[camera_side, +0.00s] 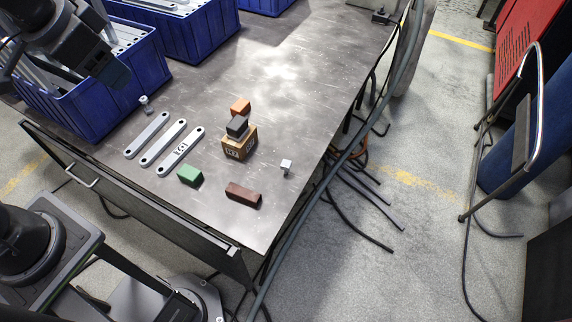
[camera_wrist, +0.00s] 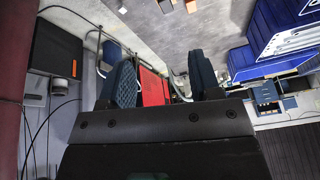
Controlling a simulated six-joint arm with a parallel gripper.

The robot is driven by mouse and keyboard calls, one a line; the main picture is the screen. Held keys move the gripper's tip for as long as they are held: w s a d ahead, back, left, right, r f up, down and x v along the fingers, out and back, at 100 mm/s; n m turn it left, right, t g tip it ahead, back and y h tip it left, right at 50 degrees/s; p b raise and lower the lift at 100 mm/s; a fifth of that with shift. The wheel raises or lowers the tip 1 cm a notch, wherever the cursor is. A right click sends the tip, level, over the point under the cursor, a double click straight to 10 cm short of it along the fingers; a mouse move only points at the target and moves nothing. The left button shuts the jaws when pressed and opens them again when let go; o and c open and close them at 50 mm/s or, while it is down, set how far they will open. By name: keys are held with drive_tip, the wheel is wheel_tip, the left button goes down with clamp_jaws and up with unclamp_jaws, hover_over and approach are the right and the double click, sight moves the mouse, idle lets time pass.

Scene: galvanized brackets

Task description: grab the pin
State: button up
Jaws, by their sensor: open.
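I cannot tell for sure which thing is the pin. A small grey metal piece (camera_side: 146,103) stands beside the front blue bin on the table. Another small, pale metal piece (camera_side: 286,166) lies near the table's right edge. My gripper (camera_wrist: 162,82) is open and empty in the wrist view, its two dark fingers wide apart. The fingers point out over the room, and neither is on a piece. In the side view my dark arm end is high at the upper left, over the front blue bin, away from both small pieces.
Three flat grey brackets (camera_side: 162,143) lie on the table (camera_side: 225,215). Near them are a green block (camera_side: 190,175), a brown block (camera_side: 243,194), an orange block (camera_side: 240,106) and a wooden box (camera_side: 239,146) with a dark piece on top. Blue bins (camera_side: 140,80) line the back left.

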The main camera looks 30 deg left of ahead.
drive_tip(key=w+d+f+m+g, duration=0.1)
drive_tip(key=w+d+f+m, duration=0.15)
drive_tip(key=w, duration=0.35)
drive_tip(key=w+d+f+m+g, duration=0.1)
drive_tip(key=w+d+f+m, duration=0.15)
drive_tip(key=w, duration=0.35)
drive_tip(key=m+g, duration=0.3)
drive_tip(key=m, duration=0.5)
hover_over(284, 162)
drive_tip(key=a, duration=0.1)
wheel_tip(284, 162, down, 21)
drive_tip(key=f, duration=0.9)
drive_tip(key=shift+w+d, duration=0.1)
drive_tip(key=shift+d, duration=0.1)
drive_tip(key=shift+d+f, duration=0.15)
drive_tip(key=shift+f, duration=1.3)
drive_tip(key=shift+d+f, duration=0.15)
drive_tip(key=shift+f, duration=1.25)
drive_tip(key=c, duration=1.1)
